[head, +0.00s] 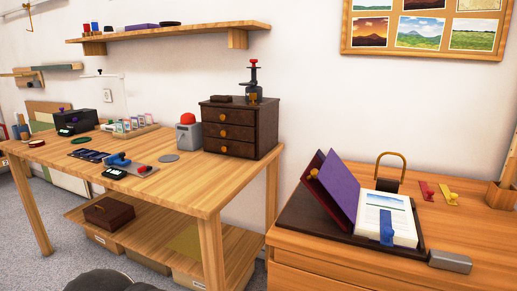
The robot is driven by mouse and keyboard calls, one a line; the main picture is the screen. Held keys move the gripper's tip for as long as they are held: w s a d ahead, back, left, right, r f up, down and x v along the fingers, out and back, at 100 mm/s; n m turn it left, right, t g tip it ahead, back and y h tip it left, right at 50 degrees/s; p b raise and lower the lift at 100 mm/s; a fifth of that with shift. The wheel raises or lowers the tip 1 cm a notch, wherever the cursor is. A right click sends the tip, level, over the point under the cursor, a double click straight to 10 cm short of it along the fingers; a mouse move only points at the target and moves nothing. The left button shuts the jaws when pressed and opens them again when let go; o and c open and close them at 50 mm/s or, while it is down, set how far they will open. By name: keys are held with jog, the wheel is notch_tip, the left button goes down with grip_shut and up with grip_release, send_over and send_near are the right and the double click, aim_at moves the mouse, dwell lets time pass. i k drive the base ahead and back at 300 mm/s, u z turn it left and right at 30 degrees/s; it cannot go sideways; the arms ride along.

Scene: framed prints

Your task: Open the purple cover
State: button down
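The purple cover (341,190) belongs to a book-like object on the wooden cabinet at the right of the head view. It stands raised at a steep tilt, left of a white page block (393,216). A darker face with a small orange knob (313,174) shows on its left side. The page block's top is exposed, with a small landscape picture and a blue clip or strap (386,229) at its front. All of this rests on a dark tray (297,222). My gripper is not in view, and nothing visible touches the cover.
The cabinet top (330,258) also holds a grey block (450,261), a brass-handled dark item (388,180), and red and yellow tags (427,191). A wooden workbench (190,180) at left carries a dark drawer chest (240,128) and small tools. A dark rounded shape shows at bottom left.

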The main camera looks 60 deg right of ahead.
aim_at(337, 179)
jog(key=i, duration=1.05)
jog(key=z, duration=2.45)
